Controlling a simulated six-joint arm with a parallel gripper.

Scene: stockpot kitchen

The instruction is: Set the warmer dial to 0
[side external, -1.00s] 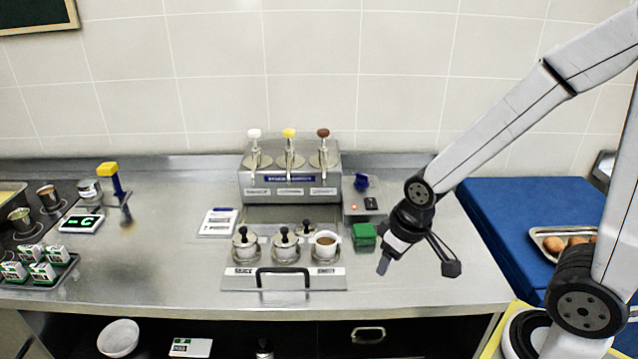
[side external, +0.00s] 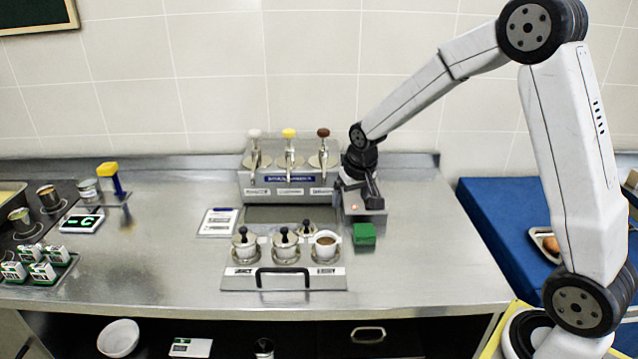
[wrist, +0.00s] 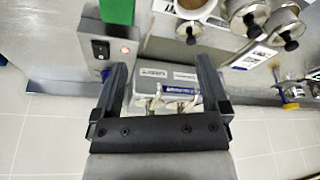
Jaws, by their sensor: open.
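The warmer is a small grey box (side external: 364,213) with a lit red lamp, right of the pump dispenser in the side view. Its top shows in the wrist view (wrist: 110,40) with a black switch and the red lamp. My gripper (side external: 361,203) is over the back of the warmer, pointing down. In the wrist view my gripper (wrist: 163,68) has its fingers wide apart, with nothing seen held between them. I cannot tell whether a finger touches the dial.
The pump dispenser (side external: 289,183) stands close on the left. A green block (side external: 364,234) sits in front of the warmer. Lidded pots and an open cup (side external: 325,245) stand on a handled tray (side external: 240,279). The counter right of the warmer is clear.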

